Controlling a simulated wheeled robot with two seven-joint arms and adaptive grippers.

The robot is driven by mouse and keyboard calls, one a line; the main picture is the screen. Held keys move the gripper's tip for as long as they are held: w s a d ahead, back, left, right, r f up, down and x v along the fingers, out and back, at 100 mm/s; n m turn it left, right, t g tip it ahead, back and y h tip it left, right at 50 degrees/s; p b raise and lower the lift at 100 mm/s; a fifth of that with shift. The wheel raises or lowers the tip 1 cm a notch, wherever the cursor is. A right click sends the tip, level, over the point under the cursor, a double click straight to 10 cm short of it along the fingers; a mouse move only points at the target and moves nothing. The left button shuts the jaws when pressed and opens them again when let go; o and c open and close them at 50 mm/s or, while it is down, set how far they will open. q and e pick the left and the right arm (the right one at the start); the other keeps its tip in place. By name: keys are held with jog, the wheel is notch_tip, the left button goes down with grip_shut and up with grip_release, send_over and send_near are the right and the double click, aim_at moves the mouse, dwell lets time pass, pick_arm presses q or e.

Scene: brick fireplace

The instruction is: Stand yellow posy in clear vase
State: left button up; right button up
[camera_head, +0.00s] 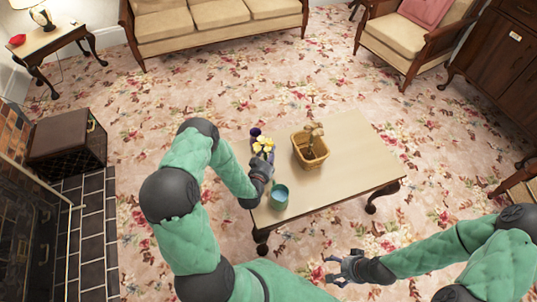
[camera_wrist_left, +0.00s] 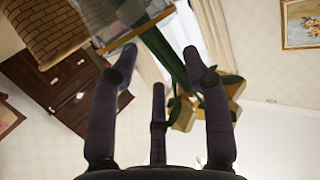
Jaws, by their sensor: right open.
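The yellow posy (camera_head: 263,146) shows at the left side of the low table, right at my left gripper (camera_head: 264,166). In the left wrist view the posy's green stem (camera_wrist_left: 172,62) runs by the fingertips of my left gripper (camera_wrist_left: 158,60), and its yellow blooms (camera_wrist_left: 235,88) show beyond one finger. I cannot tell whether the fingers close on the stem. A blue-green, glassy vessel (camera_head: 279,197), which may be the clear vase, stands near the table's front left corner, just in front of my left gripper. My right gripper (camera_head: 342,268) is open and empty, low in front of the table.
A wicker basket (camera_head: 318,153) with a brownish thing in it stands mid-table; its weave shows in the left wrist view (camera_wrist_left: 70,25). A dark purple item (camera_head: 255,132) is behind the posy. The table's right half (camera_head: 362,165) is clear. A sofa (camera_head: 215,20) stands behind.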

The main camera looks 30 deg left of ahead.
pick_arm(q)
jog(key=v, duration=0.8)
dwell(0.4)
dwell(0.9)
